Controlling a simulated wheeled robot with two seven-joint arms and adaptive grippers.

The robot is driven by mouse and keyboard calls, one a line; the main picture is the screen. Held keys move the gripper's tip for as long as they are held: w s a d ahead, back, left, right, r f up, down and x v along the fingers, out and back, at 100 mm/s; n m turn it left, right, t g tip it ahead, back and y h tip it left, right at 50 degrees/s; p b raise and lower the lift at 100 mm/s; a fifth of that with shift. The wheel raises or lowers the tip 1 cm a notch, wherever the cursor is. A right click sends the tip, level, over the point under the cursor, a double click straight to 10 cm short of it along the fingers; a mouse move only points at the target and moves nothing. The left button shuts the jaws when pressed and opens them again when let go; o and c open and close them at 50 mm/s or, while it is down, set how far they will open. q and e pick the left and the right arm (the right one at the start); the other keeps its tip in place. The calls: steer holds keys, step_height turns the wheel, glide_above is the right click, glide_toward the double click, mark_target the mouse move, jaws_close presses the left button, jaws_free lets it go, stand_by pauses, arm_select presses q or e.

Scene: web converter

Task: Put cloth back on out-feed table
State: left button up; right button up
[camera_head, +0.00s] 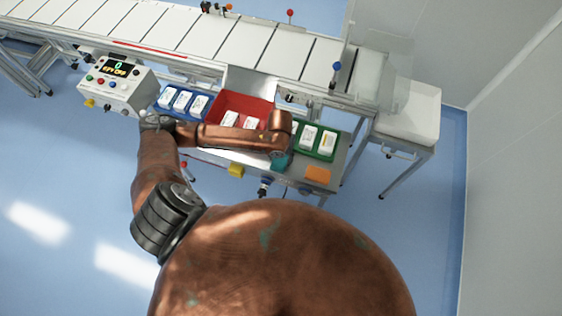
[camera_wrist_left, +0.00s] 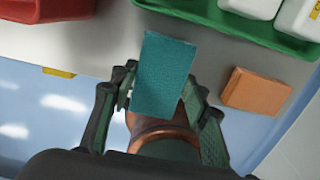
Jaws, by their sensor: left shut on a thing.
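A teal cloth (camera_wrist_left: 163,72) shows as a flat rectangular block in the left wrist view, between the fingers of my left gripper (camera_wrist_left: 160,92). The gripper is shut on it. In the head view the cloth (camera_head: 280,162) is a small teal patch below my left gripper (camera_head: 281,151), over the front edge of the grey table (camera_head: 225,158). I cannot tell whether it touches the tabletop. An orange block (camera_head: 317,174) lies flat on the table to the right of the cloth; it also shows in the left wrist view (camera_wrist_left: 256,91). My right gripper is not in view.
A blue tray (camera_head: 168,109), a red tray (camera_head: 262,108) and a green tray (camera_head: 327,154) with white packs stand on the table. Behind runs the conveyor (camera_head: 190,35). A control box (camera_head: 118,88) is at left, a white bin (camera_head: 411,118) at right.

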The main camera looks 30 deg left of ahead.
mark_target(280, 159)
arm_select(q)
step_height(280, 159, down, 3)
steer(key=shift+f, duration=0.15)
steer(key=o, duration=1.5)
steer(key=shift+c, duration=0.2)
step_height(280, 159, up, 11)
steer(key=shift+s+r+p, duration=0.1)
steer(key=shift+r+p, duration=0.1)
steer(key=shift+p, duration=0.55)
steer(key=shift+d+r, duration=0.1)
steer(key=shift+r, duration=0.3)
